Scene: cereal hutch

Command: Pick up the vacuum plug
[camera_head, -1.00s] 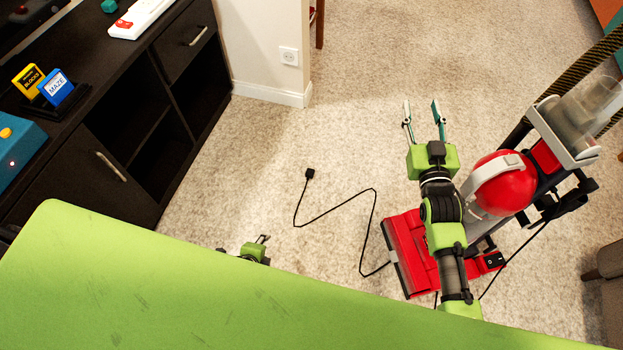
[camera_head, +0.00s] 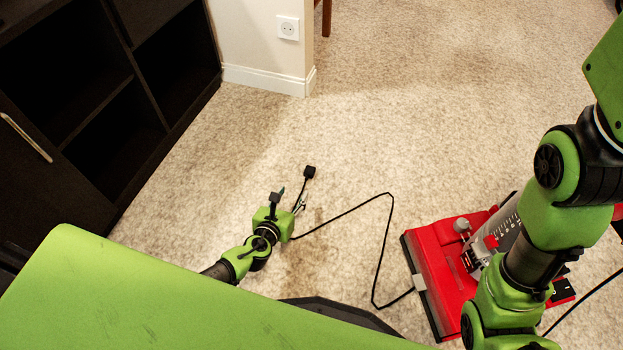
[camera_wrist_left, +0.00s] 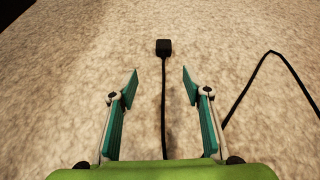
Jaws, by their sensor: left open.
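The black vacuum plug (camera_head: 309,172) lies on the carpet, with its cord (camera_head: 378,250) running back to the red vacuum. My left gripper (camera_head: 289,200) is open and empty, low over the carpet just short of the plug. In the left wrist view the plug (camera_wrist_left: 163,47) is ahead of the fingertips, roughly centred between them. The cord runs back between the two open fingers (camera_wrist_left: 160,83). My right arm crosses the right side of the head view, and its gripper is out of the picture.
The red vacuum (camera_head: 440,273) stands at the right, partly behind my right arm. A black cabinet (camera_head: 110,110) is at the left. A white wall socket (camera_head: 288,28) is on the wall end at the back. The carpet around the plug is clear.

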